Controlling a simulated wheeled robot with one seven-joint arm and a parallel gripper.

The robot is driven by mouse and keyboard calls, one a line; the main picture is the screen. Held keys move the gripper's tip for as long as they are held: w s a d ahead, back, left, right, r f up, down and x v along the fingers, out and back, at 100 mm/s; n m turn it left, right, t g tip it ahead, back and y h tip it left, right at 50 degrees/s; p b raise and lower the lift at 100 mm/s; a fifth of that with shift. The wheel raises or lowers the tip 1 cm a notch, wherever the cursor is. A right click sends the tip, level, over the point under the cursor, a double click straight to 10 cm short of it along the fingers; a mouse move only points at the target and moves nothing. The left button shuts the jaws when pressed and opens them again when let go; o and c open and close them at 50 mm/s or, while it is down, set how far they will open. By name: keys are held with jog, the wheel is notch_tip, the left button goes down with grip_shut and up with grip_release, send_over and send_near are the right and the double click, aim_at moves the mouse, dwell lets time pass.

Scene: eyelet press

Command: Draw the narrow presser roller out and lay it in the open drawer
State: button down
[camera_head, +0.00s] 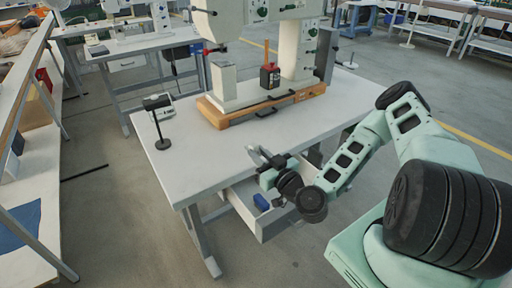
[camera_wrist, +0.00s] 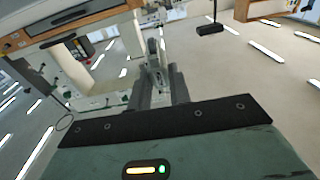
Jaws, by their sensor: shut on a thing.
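The eyelet press (camera_head: 297,55) stands on its wooden base on the white table (camera_head: 190,150). My gripper (camera_head: 262,157) is above the table's front edge, over the open drawer (camera_head: 285,222). In the wrist view, my gripper (camera_wrist: 158,78) is shut on a grey metal piece (camera_wrist: 153,52), which I take to be the narrow presser roller. The piece stands out beyond the fingertips; its lower part is hidden between the fingers. A blue object (camera_head: 261,202) lies in the drawer. My wrist and arm hide the drawer's right part.
A red-and-black container (camera_head: 269,76) stands by the press. The table is bare between the stand and my gripper. A long bench (camera_head: 40,150) runs along the left.

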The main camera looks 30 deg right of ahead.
jog(key=n+g+y+p, duration=0.1)
jog(key=a+f+n+g+y+p, duration=0.1)
jog(key=g+p, duration=0.1)
jog(key=shift+w+f+y, duration=0.15)
jog(key=shift+f+y, duration=0.05)
jog(key=shift+y, duration=0.1)
jog(key=shift+w+d+f+n+g+y+p, duration=0.1)
jog(key=shift+d+f+n+g+y+p, duration=0.1)
jog(key=shift+n+g+y+p, duration=0.3)
jog(key=shift+w+d+f+n+g+y+p, duration=0.15)
jog(key=shift+n+g+y+p, duration=0.2)
jog(key=shift+p, duration=0.25)
jog(key=d+g+p, duration=0.3)
jog(key=d+p, duration=0.2)
jog(key=d, duration=0.4)
jog(key=shift+s+d+f+m+g+h+b, duration=0.15)
jog(key=shift+d+f+h+b, duration=0.35)
jog(key=shift+f+b, duration=1.25)
jog(key=shift+d+f+m+g+h+b, duration=0.2)
jog(key=shift+d+f+b, duration=0.35)
jog(key=shift+f, duration=2.25)
jog(key=shift+s+d+f+m+g+h+b, duration=0.15)
jog(key=shift+d+f+h+b, duration=0.35)
jog(key=shift+f+b, duration=1.2)
jog(key=shift+w+d+f+p, duration=0.1)
jog(key=shift+f+p, duration=0.45)
jog(key=shift+p, duration=0.05)
jog(key=c, duration=1.2)
grip_release()
